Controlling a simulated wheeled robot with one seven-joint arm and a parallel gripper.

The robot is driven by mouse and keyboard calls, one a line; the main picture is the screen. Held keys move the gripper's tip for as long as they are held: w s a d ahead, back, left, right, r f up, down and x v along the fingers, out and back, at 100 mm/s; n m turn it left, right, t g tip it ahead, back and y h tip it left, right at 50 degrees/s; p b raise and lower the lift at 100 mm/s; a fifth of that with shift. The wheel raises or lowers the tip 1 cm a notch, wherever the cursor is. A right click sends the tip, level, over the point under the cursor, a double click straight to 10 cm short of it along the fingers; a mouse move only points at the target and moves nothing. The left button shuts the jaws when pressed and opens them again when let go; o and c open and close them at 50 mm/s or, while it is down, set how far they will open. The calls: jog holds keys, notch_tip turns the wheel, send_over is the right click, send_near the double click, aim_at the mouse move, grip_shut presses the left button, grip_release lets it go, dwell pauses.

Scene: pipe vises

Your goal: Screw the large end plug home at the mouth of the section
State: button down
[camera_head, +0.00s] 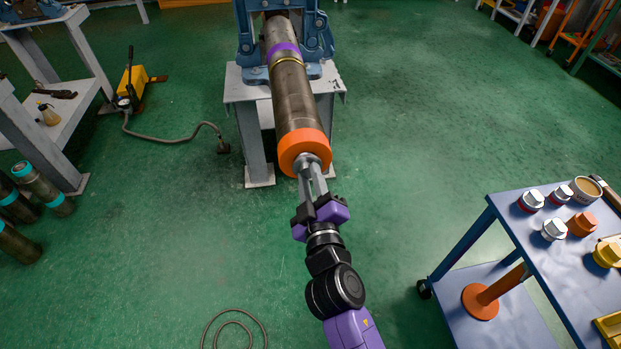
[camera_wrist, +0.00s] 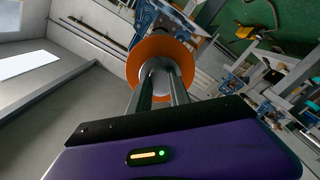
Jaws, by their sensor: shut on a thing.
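The section (camera_head: 294,97) is a long dull metal pipe lying in the blue vise (camera_head: 249,50), its mouth toward me. At its mouth is the large end plug (camera_head: 300,148), a wide orange round body with a grey stub at its middle. In the wrist view the plug (camera_wrist: 134,66) shows as an orange disc ahead of the fingers. My gripper (camera_head: 309,172) is in line with the pipe, its fingers shut on the plug's grey stub. No gap shows between orange rim and pipe, but the threads are hidden and I cannot tell how deep the plug sits.
A blue cart (camera_head: 513,207) at the right carries several white, orange and yellow plugs; an orange disc with a stem (camera_head: 480,302) lies on its lower shelf. A yellow pump (camera_head: 133,80) with a hose stands at the left. The floor around my arm is mostly clear.

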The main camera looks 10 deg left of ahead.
jog(key=shift+w+a, duration=0.1)
jog(key=shift+w, duration=0.25)
jog(key=c, duration=1.1)
grip_release()
jog(key=shift+s, duration=0.1)
jog(key=shift+v, duration=3.9)
